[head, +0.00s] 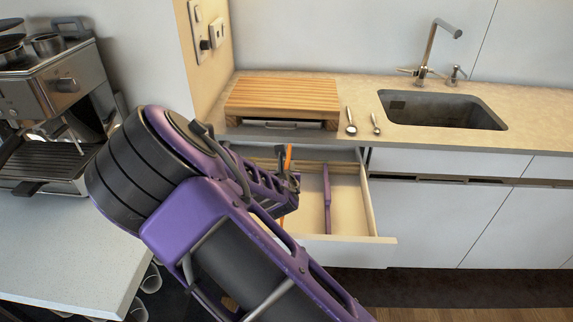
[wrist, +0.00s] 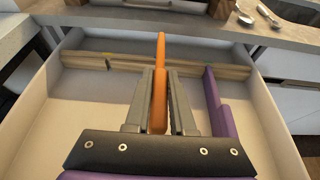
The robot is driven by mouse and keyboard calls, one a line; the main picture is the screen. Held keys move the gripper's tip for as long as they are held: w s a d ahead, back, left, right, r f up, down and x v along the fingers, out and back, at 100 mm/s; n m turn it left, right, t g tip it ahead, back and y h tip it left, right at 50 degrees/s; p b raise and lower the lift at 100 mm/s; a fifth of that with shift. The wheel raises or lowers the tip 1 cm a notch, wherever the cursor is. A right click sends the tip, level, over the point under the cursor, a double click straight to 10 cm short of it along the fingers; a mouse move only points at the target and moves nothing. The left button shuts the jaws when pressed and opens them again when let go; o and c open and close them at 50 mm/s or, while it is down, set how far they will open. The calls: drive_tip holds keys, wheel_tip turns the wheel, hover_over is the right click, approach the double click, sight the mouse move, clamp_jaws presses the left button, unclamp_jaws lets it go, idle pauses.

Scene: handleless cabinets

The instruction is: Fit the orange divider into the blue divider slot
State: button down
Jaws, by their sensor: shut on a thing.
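My gripper (wrist: 160,77) is shut on the orange divider (wrist: 160,98), a thin upright panel pointing away from me between the fingers. In the head view my gripper (head: 290,181) is over the open drawer (head: 345,240), and a strip of the orange divider (head: 288,157) shows beside it. A purple divider (head: 327,197) stands in the drawer to the right, and it also shows in the wrist view (wrist: 214,100). A wooden rail (wrist: 85,61) crosses the drawer's back. I cannot make out a blue slot. My arm hides the drawer's left part in the head view.
A slatted wooden board (head: 285,97) stands on the counter above the drawer. Two spoons (head: 351,124) lie beside it, left of the sink (head: 440,108). A coffee machine (head: 60,95) stands at left. The drawer floor right of the purple divider is clear.

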drive_tip(key=shift+f+b, duration=0.45)
drive_tip(key=shift+f, duration=0.6)
drive_tip(key=shift+s+p, duration=0.2)
drive_tip(key=shift+p, duration=0.25)
idle(0.9)
drive_tip(key=shift+f+b, duration=1.75)
drive_tip(key=shift+f, duration=0.65)
drive_tip(key=c, duration=0.7)
unclamp_jaws()
drive_tip(key=p+v, duration=0.2)
drive_tip(key=v, duration=1.5)
drive_tip(key=shift+s+r+p, duration=0.15)
drive_tip(key=shift+s+p, duration=0.1)
drive_tip(key=shift+p, duration=0.15)
